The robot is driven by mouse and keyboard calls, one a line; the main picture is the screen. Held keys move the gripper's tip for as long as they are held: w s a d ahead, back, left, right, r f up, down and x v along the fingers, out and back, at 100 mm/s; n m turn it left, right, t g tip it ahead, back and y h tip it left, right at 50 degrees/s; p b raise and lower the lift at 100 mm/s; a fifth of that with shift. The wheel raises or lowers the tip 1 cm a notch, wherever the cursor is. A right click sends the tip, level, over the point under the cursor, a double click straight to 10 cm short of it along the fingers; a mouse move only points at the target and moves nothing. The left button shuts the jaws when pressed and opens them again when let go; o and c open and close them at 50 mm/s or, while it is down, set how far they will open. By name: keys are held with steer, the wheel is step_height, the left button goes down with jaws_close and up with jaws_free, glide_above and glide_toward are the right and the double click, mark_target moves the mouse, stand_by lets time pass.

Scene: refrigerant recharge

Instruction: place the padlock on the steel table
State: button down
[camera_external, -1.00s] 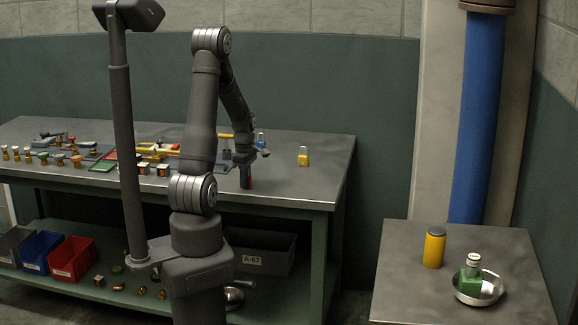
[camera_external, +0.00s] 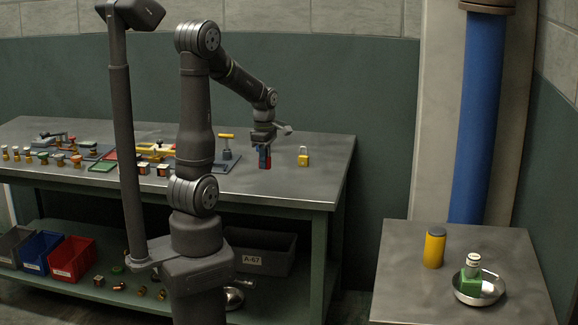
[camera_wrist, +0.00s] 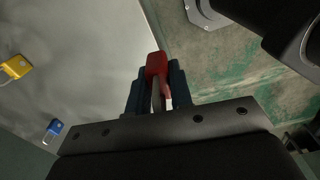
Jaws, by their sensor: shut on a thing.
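My gripper (camera_external: 264,150) is shut on a red padlock, over the right part of the steel table (camera_external: 305,178). In the wrist view the red padlock (camera_wrist: 157,65) sticks out beyond the dark fingers (camera_wrist: 157,92), with a grey shackle-like part between them. It appears near the line of the table's edge there. I cannot tell whether it touches the tabletop. A yellow padlock (camera_external: 303,158) stands on the table to the right of my gripper. A blue padlock (camera_wrist: 55,127) shows at lower left in the wrist view; my gripper largely hides it in the external view.
Several stamps, valves and small blocks (camera_external: 75,160) crowd the table's left and middle. A yellow-handled tool (camera_external: 226,145) stands just left of my gripper. The table's front right is bare. A separate side table (camera_external: 410,290) holds a yellow cylinder (camera_external: 434,247) and a metal bowl (camera_external: 462,295).

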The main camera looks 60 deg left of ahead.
steer(key=shift+d+r, duration=0.2)
steer(key=shift+d, duration=0.15)
steer(key=shift+w, duration=0.1)
steer(key=w+d+m, duration=0.3)
steer(key=w+d, duration=0.1)
steer(key=d, duration=0.6)
steer(key=w+d+m, duration=0.3)
steer(key=w+d, duration=0.1)
steer(key=d, duration=0.7)
steer(key=w+d+m, duration=0.3)
steer(key=w+d, duration=0.2)
steer(key=d, duration=0.5)
steer(key=s+d+f+m, duration=0.1)
steer(key=s+d+m, duration=0.3)
steer(key=d, duration=0.7)
steer(key=s+d+f+m, duration=0.1)
steer(key=s+d, duration=0.4)
steer(key=d, duration=0.6)
steer(key=s+d+f+m, duration=0.1)
steer(key=s+d+m, duration=0.3)
steer(key=d, duration=0.7)
steer(key=n, duration=0.1)
glide_above(415, 280)
step_height(415, 280, down, 7)
steer(key=shift+r, duration=0.15)
steer(key=shift+f, duration=2)
